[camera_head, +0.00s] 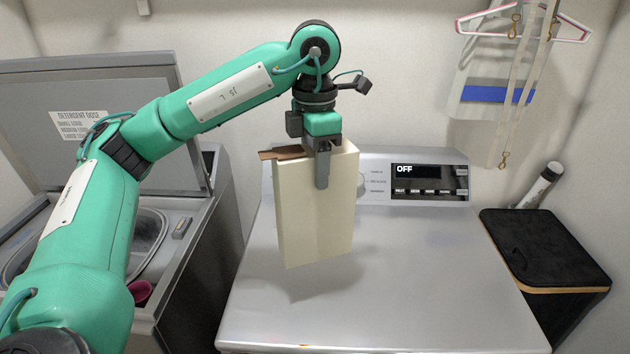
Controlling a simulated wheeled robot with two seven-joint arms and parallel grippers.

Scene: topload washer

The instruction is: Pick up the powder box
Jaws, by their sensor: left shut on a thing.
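The powder box (315,225) is a tall cream carton with an open brown flap at its top left. My left gripper (322,170) comes down on it from above and is shut on its upper part, with one finger showing on the front face. The box is upright, over the grey top of the machine (400,285). A soft shadow lies below and right of it, and its lower edge looks clear of the surface, though the gap is hard to judge. The other finger is hidden behind the box. My right gripper is not in view.
The control panel (430,182) reading OFF stands behind the box. An open topload washer (200,235) with a raised lid (110,110) is at left. A black-topped bin (545,250) stands at right, below hangers (525,25). The machine's front and right top are clear.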

